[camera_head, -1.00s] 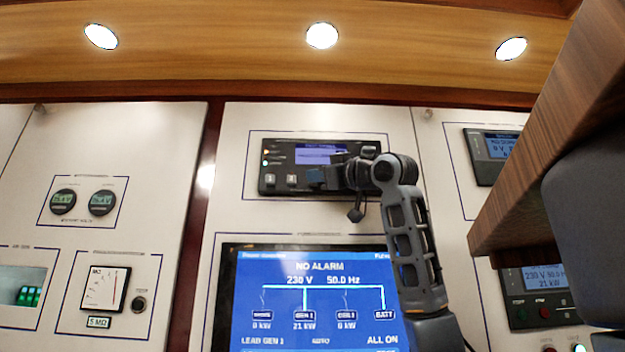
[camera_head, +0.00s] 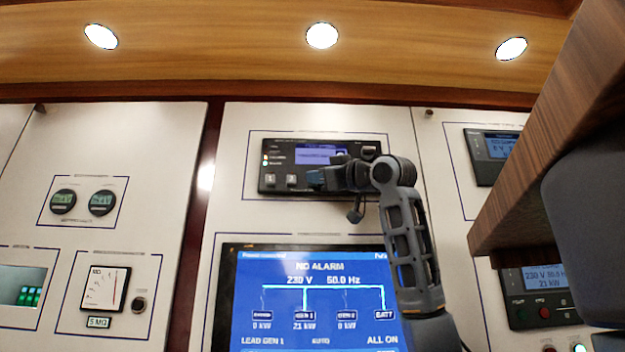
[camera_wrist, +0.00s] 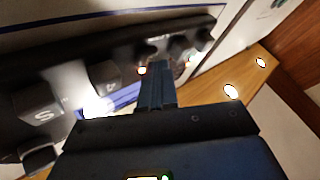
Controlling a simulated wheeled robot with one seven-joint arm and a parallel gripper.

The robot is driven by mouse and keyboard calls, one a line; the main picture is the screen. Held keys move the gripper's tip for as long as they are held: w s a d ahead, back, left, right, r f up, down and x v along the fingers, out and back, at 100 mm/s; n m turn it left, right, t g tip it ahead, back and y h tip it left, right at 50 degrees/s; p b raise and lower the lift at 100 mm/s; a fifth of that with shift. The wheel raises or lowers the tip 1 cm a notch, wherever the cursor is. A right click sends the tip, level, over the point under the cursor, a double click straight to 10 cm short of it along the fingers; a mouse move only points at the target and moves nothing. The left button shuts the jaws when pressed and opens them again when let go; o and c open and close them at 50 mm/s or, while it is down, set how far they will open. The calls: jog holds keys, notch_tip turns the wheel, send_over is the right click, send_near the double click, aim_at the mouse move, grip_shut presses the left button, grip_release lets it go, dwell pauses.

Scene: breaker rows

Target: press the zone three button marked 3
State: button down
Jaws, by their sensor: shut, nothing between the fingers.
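The black control unit (camera_head: 272,147) is on the white wall panel, with a small blue screen (camera_head: 318,156) and a row of buttons under it. Buttons marked 1 (camera_head: 270,180) and 2 (camera_head: 291,180) show at its left. My gripper (camera_head: 315,180) is shut and empty, its tips just right of button 2, over the spot where button 3 would sit. Button 3 is hidden behind the tips. In the wrist view the shut fingers (camera_wrist: 155,65) reach the button row, beside a button that seems marked 4 (camera_wrist: 105,75). I cannot tell whether they touch.
A large blue display (camera_head: 310,300) reading NO ALARM is below the unit. A wooden shelf edge (camera_head: 540,150) juts in at the right. Dials and a meter (camera_head: 104,289) are on the left panel.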

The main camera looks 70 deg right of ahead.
dwell(0.3)
jog(key=shift+s+a, duration=0.2)
jog(key=shift+a, duration=0.15)
jog(key=s+a+b, duration=0.2)
jog(key=a, duration=0.3)
jog(key=shift+s+a, duration=0.15)
jog(key=shift+a, duration=0.15)
dwell(0.3)
dwell(0.8)
